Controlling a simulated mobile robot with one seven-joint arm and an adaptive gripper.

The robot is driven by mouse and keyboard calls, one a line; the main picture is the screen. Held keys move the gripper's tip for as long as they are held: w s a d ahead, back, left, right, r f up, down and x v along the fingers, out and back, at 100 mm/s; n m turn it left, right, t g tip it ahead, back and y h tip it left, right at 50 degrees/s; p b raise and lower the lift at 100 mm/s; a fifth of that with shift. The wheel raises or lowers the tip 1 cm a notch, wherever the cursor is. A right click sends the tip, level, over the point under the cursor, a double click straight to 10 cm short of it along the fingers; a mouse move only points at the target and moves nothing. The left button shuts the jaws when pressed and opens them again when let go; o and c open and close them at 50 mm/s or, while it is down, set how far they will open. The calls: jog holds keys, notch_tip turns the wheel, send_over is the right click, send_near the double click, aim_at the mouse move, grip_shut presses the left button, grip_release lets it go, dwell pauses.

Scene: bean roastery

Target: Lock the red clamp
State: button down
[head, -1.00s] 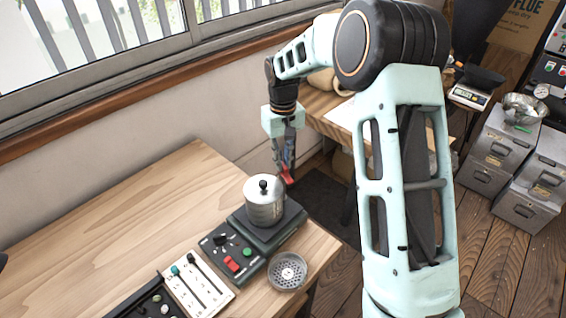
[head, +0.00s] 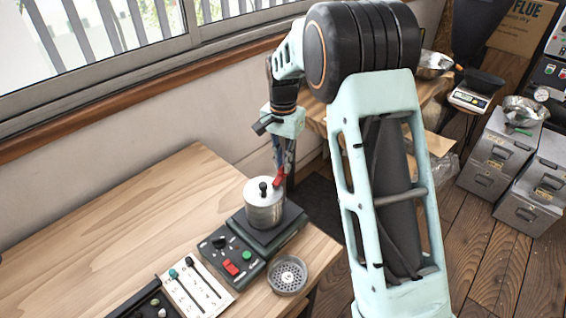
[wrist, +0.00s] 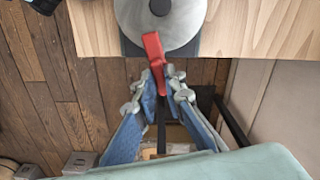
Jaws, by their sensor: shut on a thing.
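The red clamp (head: 279,178) is a short red piece at the right rim of the steel pot's lid in the head view. In the wrist view the red clamp (wrist: 154,50) reaches over the edge of the lid (wrist: 180,30); I cannot tell whether it touches. My gripper (head: 281,168) hangs beside the pot, shut on the red clamp. In the wrist view my gripper (wrist: 160,80) has its two fingertips closed about the lower end of the clamp. The pot (head: 264,210) stands upright, with a black knob on its lid.
A round perforated dish (head: 288,275) lies at the table's right edge. The wooden table (head: 120,215) is bare at the left. A wall and window run behind it.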

jog(key=shift+m, duration=1.5)
jog(key=c, duration=2)
grip_release()
notch_tip(320, 180, up, 12)
jog(key=shift+r, duration=0.1)
